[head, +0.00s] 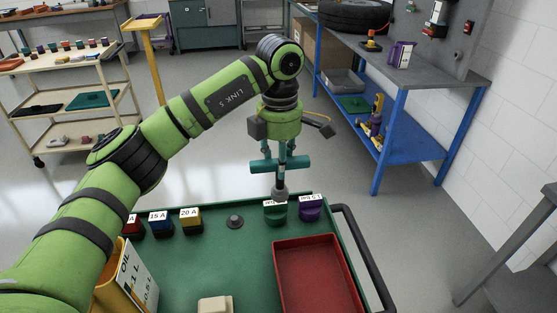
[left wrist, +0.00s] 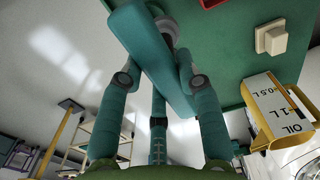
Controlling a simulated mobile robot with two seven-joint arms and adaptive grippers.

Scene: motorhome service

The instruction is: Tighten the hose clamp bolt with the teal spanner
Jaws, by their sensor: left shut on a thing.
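The teal spanner (head: 295,164) has a thick crossbar handle with a grey socket end (head: 279,192) below it. My left gripper (head: 281,155) points down and is shut on the crossbar. The left wrist view shows the spanner's bar (left wrist: 150,55) between my fingers (left wrist: 160,82), its grey end partly hidden behind the bar. In the head view the grey end is just above or in front of a teal labelled block (head: 275,213) at the green cart top's far edge; I cannot tell if they touch. I cannot make out the hose clamp bolt. My right gripper is not in view.
The green cart top (head: 205,260) holds a purple labelled block (head: 311,208), red, blue and yellow fuse blocks (head: 190,220), a grey round piece (head: 235,221), a red tray (head: 318,275), a cream block (head: 215,305) and an oil container (head: 125,280). A blue-legged bench (head: 390,140) stands behind right.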

